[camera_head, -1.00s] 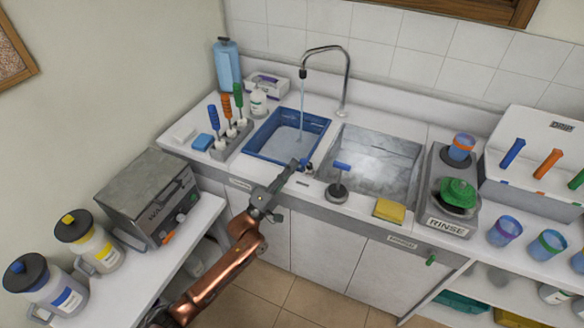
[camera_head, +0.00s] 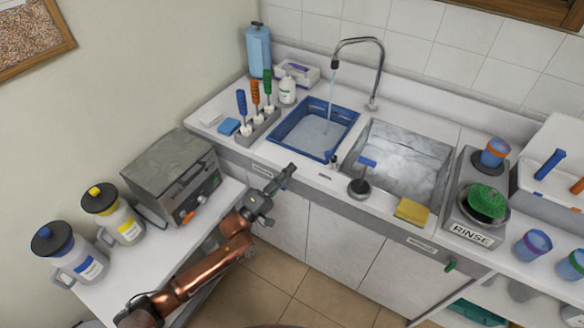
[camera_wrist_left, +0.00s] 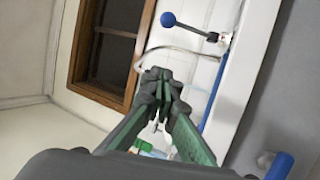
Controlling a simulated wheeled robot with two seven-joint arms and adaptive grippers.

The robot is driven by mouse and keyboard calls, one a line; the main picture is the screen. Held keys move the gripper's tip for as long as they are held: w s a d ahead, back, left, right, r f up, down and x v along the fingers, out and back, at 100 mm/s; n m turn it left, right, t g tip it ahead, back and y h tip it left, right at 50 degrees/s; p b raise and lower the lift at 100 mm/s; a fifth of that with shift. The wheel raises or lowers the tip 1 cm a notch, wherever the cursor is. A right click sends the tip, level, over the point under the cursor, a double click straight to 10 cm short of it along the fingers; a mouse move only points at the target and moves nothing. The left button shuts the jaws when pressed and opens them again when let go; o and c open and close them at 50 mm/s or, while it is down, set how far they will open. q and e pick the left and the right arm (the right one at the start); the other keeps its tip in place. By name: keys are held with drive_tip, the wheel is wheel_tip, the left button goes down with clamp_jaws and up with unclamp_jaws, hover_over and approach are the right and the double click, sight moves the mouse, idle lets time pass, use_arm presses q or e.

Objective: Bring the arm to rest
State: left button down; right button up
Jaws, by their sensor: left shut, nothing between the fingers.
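My left gripper (camera_head: 286,174) is shut and empty in the head view. It is held in the air in front of the counter's front edge, to the left of and below the blue basin (camera_head: 283,139). In the left wrist view the shut fingers (camera_wrist_left: 160,82) point toward the wall, with the tap (camera_wrist_left: 183,52) and a wooden frame (camera_wrist_left: 92,72) beyond. My copper-coloured left arm runs from the lower left of the head view. My right gripper does not show in either view.
Water runs from the tap (camera_head: 372,70) into the blue basin. A metal sink (camera_head: 400,145) lies right of it. A grey heater box (camera_head: 170,175) and two jugs stand on the left shelf (camera_head: 135,268). A rinse unit (camera_head: 463,215) is at right. The floor (camera_head: 300,270) below looks clear.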

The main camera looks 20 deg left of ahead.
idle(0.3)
